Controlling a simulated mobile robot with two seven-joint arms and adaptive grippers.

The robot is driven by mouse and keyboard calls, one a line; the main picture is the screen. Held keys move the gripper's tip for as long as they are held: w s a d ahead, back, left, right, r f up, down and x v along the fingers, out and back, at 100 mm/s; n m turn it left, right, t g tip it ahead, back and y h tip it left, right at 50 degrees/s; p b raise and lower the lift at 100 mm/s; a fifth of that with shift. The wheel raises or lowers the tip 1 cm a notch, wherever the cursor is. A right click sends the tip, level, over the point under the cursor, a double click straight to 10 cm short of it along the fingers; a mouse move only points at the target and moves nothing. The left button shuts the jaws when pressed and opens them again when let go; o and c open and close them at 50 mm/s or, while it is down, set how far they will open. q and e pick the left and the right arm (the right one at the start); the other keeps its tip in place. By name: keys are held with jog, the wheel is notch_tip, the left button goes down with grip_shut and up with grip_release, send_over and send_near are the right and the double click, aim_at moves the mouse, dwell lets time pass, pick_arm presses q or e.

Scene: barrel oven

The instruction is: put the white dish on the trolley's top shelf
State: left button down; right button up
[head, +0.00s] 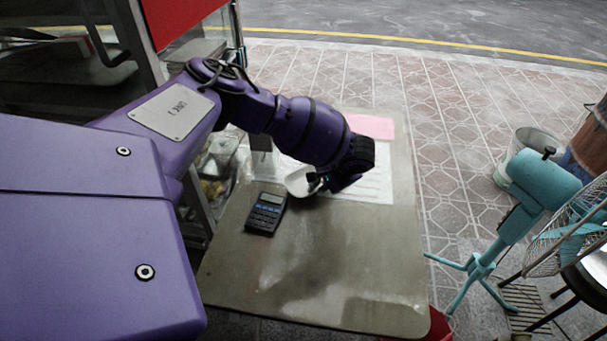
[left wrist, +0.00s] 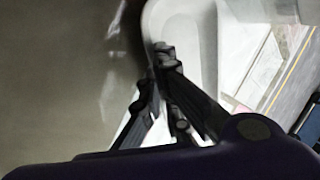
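The white dish (head: 298,182) is above or at the grey-brown tabletop (head: 330,270), beside the calculator; I cannot tell whether it touches the top. My left gripper (head: 318,183) is at the dish's right edge. In the left wrist view, the fingers (left wrist: 160,78) are close together at the rim of the dish (left wrist: 185,35) and appear closed on it. The fingers hide part of the rim. My right gripper is in neither view. I cannot make out for certain which surface is the trolley's top shelf.
A dark calculator (head: 266,213) lies left of the dish. White paper (head: 370,185) and a pink sheet (head: 371,126) lie on the tabletop. A glass-sided metal frame stands at the left. A turquoise fan (head: 545,185) stands to the right. The tabletop's front part is clear.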

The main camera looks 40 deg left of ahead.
pick_arm(q)
jog(key=shift+f, duration=1)
jog(key=shift+s, duration=0.1)
jog(key=shift+f, duration=0.2)
jog(key=c, duration=2.3)
grip_release()
jog(key=shift+o, duration=0.2)
